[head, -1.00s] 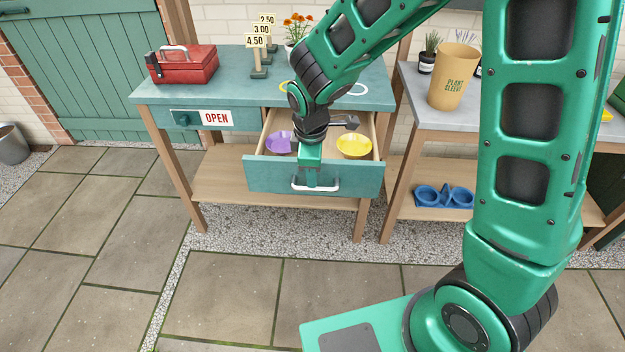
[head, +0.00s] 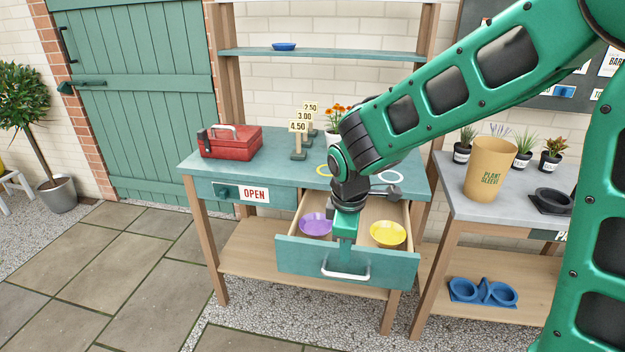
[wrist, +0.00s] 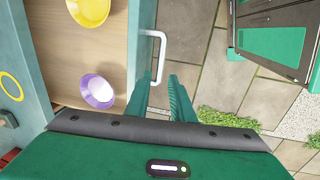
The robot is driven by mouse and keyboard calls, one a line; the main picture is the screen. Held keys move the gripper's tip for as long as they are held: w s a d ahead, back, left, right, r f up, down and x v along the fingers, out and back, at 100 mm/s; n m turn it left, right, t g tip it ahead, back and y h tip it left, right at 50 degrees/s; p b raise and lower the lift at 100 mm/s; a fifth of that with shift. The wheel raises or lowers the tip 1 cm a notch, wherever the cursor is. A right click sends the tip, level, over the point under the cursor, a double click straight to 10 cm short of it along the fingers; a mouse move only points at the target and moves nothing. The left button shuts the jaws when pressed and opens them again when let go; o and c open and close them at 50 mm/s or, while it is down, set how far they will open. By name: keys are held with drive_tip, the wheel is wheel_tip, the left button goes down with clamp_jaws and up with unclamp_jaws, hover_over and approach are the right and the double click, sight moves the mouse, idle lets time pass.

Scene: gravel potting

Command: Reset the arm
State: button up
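My gripper (head: 345,258) points down at the front of the pulled-out teal drawer (head: 300,258), just above its white handle (head: 345,275). In the wrist view its two fingers (wrist: 160,98) are apart with a gap between them, and nothing is clamped there. The white handle (wrist: 161,50) lies right by the fingertips; I cannot tell whether they touch it. Inside the open drawer are a purple bowl (head: 316,225) at the left and a yellow bowl (head: 388,235) at the right. They also show in the wrist view as purple (wrist: 97,90) and yellow (wrist: 88,10).
The teal bench (head: 270,168) carries a red toolbox (head: 230,142), price signs (head: 299,140), an orange-flowered pot and coloured rings. A grey side table at the right holds a tan plant sleeve (head: 490,170) and several small plants. Paved floor (head: 140,260) is clear at the left.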

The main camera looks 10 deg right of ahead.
drive_tip(key=s+d+r+m, duration=0.2)
drive_tip(key=s+d+m, duration=0.1)
drive_tip(key=d, duration=0.3)
drive_tip(key=s+d+r+m+g, duration=0.1)
drive_tip(key=s+d+r+m, duration=0.15)
drive_tip(key=d, duration=0.35)
drive_tip(key=s+d+r+m, duration=0.1)
drive_tip(key=s+d+m, duration=0.25)
drive_tip(key=d, duration=0.25)
drive_tip(key=s+d+r+m, duration=0.1)
drive_tip(key=s+d+m, duration=0.3)
drive_tip(key=s, duration=0.4)
drive_tip(key=s+d+r+m+g+y, duration=0.1)
drive_tip(key=s+d+m, duration=0.3)
drive_tip(key=s+m, duration=0.3)
drive_tip(key=shift+s+d+m, duration=0.2)
drive_tip(key=shift+s+m, duration=0.1)
drive_tip(key=shift+s, duration=0.3)
drive_tip(key=shift+w+f, duration=0.25)
drive_tip(key=shift+w, duration=0.4)
